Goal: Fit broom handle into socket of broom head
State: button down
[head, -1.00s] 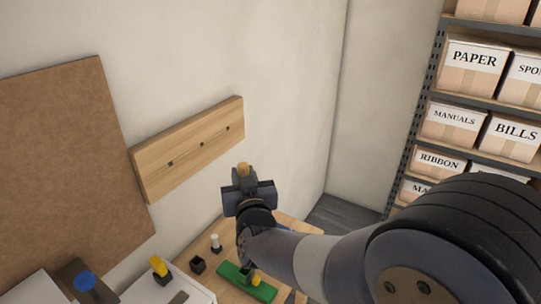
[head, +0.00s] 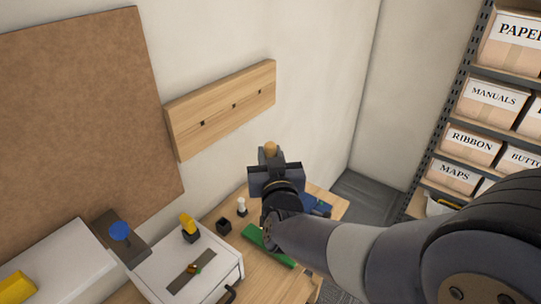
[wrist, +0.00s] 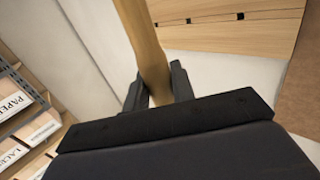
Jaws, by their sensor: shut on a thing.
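My gripper (head: 270,160) is raised above the workbench, in front of the wall. In the wrist view, its two dark fingers (wrist: 157,88) are shut on a tan wooden shaft, which looks like the broom handle (wrist: 143,40). The handle runs up and out of the top of that view. In the head view, only a short tan end of the handle (head: 271,147) shows above the fingers. I cannot make out a broom head with certainty. A long green piece (head: 262,240) lies on the bench below my gripper, partly hidden by my arm.
A wooden rail with dark slots (head: 220,110) is on the wall, beside a brown board (head: 75,120). The bench (head: 255,285) holds a white box (head: 150,265), a yellow-topped item (head: 188,226), a black cup (head: 223,226) and a white peg (head: 241,207). Shelves of boxes (head: 470,145) stand right.

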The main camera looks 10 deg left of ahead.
jog(key=shift+f+b, duration=1.95)
jog(key=shift+f, duration=0.3)
jog(key=shift+b, duration=0.55)
jog(key=shift+f, duration=0.15)
jog(key=shift+f+b, duration=0.35)
jog(key=shift+b, duration=0.1)
jog(key=shift+f+b, duration=2.35)
jog(key=c, duration=1.1)
grip_release()
jog(key=v, duration=1)
jog(key=shift+s+d, duration=0.15)
jog(key=shift+s, duration=0.25)
